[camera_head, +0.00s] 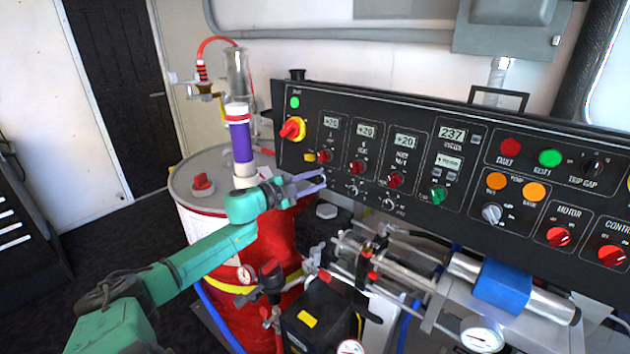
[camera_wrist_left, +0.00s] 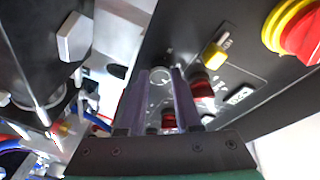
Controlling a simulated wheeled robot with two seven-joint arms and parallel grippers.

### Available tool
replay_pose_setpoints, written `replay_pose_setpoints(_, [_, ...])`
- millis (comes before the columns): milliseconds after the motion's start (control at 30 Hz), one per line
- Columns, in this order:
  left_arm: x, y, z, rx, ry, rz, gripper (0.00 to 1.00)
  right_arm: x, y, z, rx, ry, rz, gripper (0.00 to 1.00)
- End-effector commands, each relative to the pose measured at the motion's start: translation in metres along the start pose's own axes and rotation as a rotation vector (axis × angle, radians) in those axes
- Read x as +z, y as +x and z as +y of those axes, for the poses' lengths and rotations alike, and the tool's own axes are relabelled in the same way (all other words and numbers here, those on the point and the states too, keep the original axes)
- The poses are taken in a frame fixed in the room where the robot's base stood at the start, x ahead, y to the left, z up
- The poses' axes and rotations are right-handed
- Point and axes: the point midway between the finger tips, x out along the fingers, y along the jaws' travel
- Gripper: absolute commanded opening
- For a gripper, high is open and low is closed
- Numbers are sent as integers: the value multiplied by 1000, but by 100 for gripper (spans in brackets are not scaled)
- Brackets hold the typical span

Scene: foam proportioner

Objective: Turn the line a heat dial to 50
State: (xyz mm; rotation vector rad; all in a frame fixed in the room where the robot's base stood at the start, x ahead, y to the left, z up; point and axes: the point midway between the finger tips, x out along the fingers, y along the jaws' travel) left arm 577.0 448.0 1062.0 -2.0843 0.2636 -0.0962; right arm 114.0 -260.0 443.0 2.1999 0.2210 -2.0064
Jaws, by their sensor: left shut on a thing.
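The black control panel (camera_head: 450,165) fills the right of the head view. My left gripper (camera_head: 318,182) reaches its lower left part, with its two purple fingers shut on a small silver dial at the bottom of the first column, which I take as the line a heat dial. In the left wrist view, this dial (camera_wrist_left: 160,76) shows between the tips of the left gripper (camera_wrist_left: 165,74). The fingers hide most of it in the head view. The display (camera_head: 332,123) above that column is too small to read surely. My right gripper is not in view.
A red dial (camera_head: 323,156) sits just above the held dial, and a yellow-and-red switch (camera_head: 292,129) is up to its left. Similar silver dials (camera_head: 353,190) are to the right. A red drum (camera_head: 205,225) stands left, with pipes and valves below the panel.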

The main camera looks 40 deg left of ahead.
Motion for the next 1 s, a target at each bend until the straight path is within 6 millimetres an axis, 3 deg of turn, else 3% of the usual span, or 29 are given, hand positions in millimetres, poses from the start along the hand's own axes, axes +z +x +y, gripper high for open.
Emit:
replay_pose_setpoints(300, [1,0,2,37,107,-1,0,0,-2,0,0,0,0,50])
replay_pose_setpoints(767, [1,0,2,42,123,-1,0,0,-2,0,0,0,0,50])
replay_pose_setpoints(800, [1,0,2,41,122,-1,37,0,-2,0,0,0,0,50])
replay_pose_setpoints(867, [1,0,2,41,122,-1,60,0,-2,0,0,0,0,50])
replay_pose_setpoints(1000, [0,0,1,39,122,0,63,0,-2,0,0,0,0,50])
